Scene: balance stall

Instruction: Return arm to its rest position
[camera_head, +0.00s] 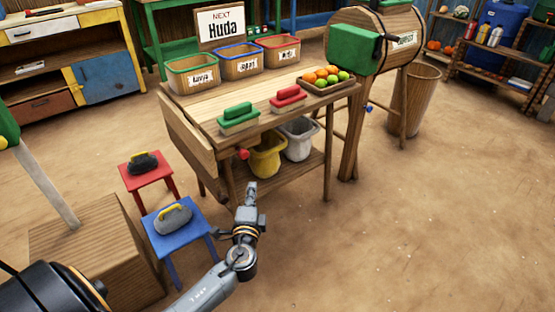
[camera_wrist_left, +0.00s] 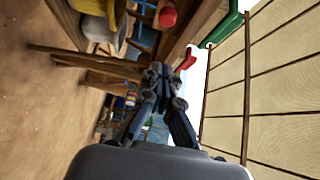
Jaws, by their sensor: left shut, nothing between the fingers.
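My left gripper (camera_head: 251,190) is in the head view, low in front of the wooden table (camera_head: 200,98), its fingers pointing towards the table. It is shut and empty, and it looks clear of the table's legs and shelf. In the left wrist view the closed fingers (camera_wrist_left: 160,72) show in the middle, with the table's underside and a yellow bucket to the upper left. My right gripper does not show in either view.
A yellow bucket (camera_head: 266,160) and a white bucket (camera_head: 299,143) sit on the table's lower shelf. The floor to the right is open.

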